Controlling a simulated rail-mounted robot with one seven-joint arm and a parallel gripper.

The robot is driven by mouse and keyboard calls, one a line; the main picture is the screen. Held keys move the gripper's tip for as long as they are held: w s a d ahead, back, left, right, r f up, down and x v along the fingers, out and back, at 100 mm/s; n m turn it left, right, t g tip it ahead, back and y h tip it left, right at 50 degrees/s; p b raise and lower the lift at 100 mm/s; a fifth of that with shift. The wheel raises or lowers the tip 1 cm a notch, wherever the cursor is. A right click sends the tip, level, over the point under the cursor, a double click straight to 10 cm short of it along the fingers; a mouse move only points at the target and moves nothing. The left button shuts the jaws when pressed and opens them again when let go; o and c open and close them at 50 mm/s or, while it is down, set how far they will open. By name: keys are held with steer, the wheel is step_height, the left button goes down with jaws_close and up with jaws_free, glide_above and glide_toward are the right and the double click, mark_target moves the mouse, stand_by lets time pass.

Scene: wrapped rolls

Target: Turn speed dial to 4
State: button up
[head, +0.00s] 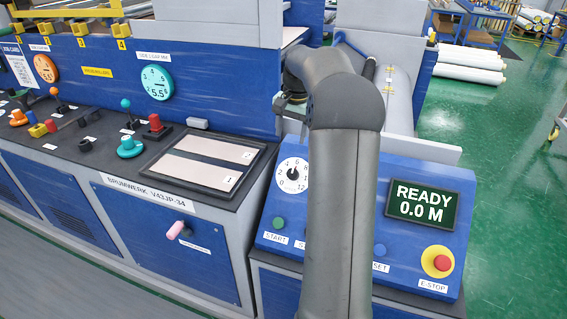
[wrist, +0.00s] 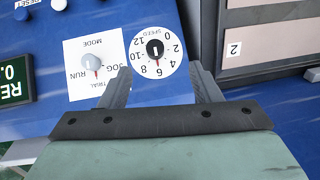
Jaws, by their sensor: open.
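The speed dial is a white round face with a black knob (wrist: 154,47), numbered 0 to 12, upside down in the wrist view. A small red mark on the knob seems to point toward the 6. The dial also shows on the blue sloped panel in the head view (head: 292,175). My gripper (wrist: 160,69) is open and empty. Its two fingertips lie on either side of the dial's lower part in the wrist view; I cannot tell how far above the panel they are. In the head view the fingers are mostly hidden by my arm.
A mode selector (wrist: 93,62) sits beside the dial. The green start button (head: 278,223), ready display (head: 422,206) and red E-stop (head: 442,262) share the panel. A raised dark frame (head: 205,161) with two pale plates lies to the left.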

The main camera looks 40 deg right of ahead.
mark_target(293, 172)
steer(key=shift+m, duration=0.5)
steer(key=d+f, duration=0.1)
steer(key=f, duration=0.4)
steer(key=w+f+p, duration=0.1)
steer(key=f, duration=0.5)
steer(key=w+d+f+p, duration=0.1)
steer(key=f, duration=0.5)
steer(key=shift+d+f, duration=0.15)
steer(key=shift+d, duration=0.2)
steer(key=c, duration=1)
